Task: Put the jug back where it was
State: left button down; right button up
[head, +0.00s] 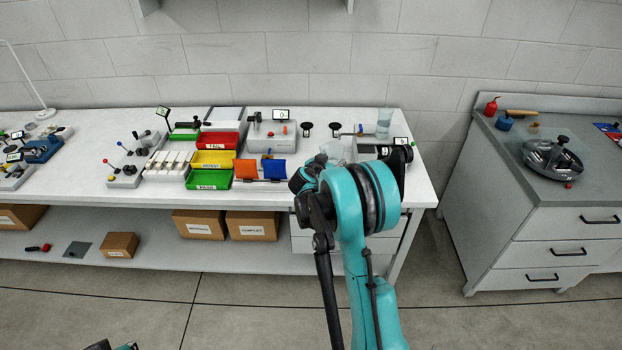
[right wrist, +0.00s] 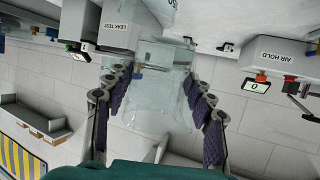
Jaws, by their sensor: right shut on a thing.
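The jug (right wrist: 158,105) is clear and see-through. In the right wrist view it sits between the two dark padded fingers of my right gripper (right wrist: 165,108), which is shut on it. In the head view a pale clear shape, which looks like the jug (head: 333,150), shows just behind my teal right arm, over the right part of the bench. The right gripper's fingers are mostly hidden there by the arm. Whether the jug touches the bench cannot be told. Only a sliver of my left arm shows at the bottom edge of the head view.
A clear cylinder (head: 384,122) stands at the back right of the white bench (head: 75,175). A leak test box (right wrist: 108,25) and an air hold box (right wrist: 285,55) flank the jug. Red, yellow and green bins (head: 209,180) stand left of my arm. A grey counter is at right.

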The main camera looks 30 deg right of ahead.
jog(key=w+a+f, duration=0.1)
jog(key=w, duration=0.1)
jog(key=w+a+f+b, duration=0.1)
jog(key=w+a+f, duration=0.1)
jog(key=w+a+f+b, duration=0.1)
jog(key=w+f, duration=0.1)
jog(key=shift+w+a, duration=0.15)
jog(key=shift+a, duration=0.2)
jog(key=shift+f+b, duration=0.8)
jog(key=shift+f, duration=1.05)
jog(key=shift+f, duration=0.1)
jog(key=o, duration=1.3)
jog(key=shift+f, duration=0.1)
jog(key=shift+o, duration=0.2)
